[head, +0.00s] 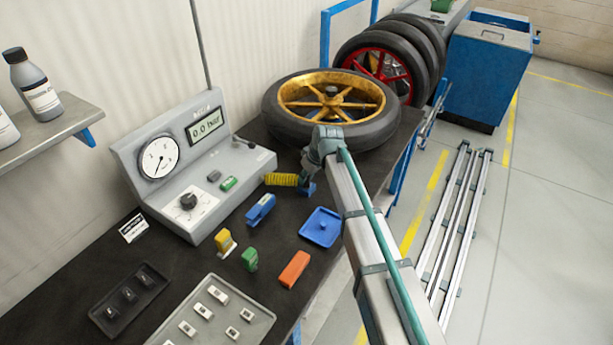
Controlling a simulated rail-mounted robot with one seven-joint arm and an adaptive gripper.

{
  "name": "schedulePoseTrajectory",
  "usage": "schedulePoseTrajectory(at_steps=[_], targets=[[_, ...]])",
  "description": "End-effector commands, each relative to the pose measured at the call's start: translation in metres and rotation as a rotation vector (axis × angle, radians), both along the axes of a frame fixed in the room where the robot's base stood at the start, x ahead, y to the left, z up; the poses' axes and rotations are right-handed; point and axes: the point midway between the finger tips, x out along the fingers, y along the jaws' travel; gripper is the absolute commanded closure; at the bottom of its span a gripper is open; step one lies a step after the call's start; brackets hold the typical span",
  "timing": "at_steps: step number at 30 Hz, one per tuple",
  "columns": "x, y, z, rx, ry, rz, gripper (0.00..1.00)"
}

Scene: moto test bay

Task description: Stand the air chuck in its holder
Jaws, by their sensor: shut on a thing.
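My gripper (307,180) points down over the dark bench, just right of the gauge console and in front of the gold-rimmed wheel. It is shut on the air chuck, which is small and mostly hidden by the fingers and wrist. A yellow coiled hose (281,180) runs from the console side to the gripper. A small blue piece (308,189) shows right under the fingertips. I cannot tell whether it is the holder, or whether the chuck touches it.
The console (190,160) reads 0.0 bar. The wheel (332,108) lies flat close behind my wrist. A grey tray (255,323) holds several small parts.

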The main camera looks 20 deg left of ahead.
Motion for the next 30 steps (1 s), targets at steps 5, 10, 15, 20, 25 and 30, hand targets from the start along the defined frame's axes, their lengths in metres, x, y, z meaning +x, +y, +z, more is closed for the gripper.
schedulePoseTrajectory(at_steps=[5,10,15,20,25,30], targets=[[0.0000,0.0001,0.0003,0.000,0.000,0.000,1.00],[0.0000,0.0000,0.0002,0.000,0.000,0.000,0.52],[0.0000,0.0000,0.0001,0.000,0.000,0.000,0.46],[-0.0001,0.0000,0.0000,0.000,0.000,0.000,0.35],[0.0000,0.0000,0.0000,0.000,0.000,0.000,0.25],[0.0000,0.0000,0.0001,0.000,0.000,0.000,0.25]])
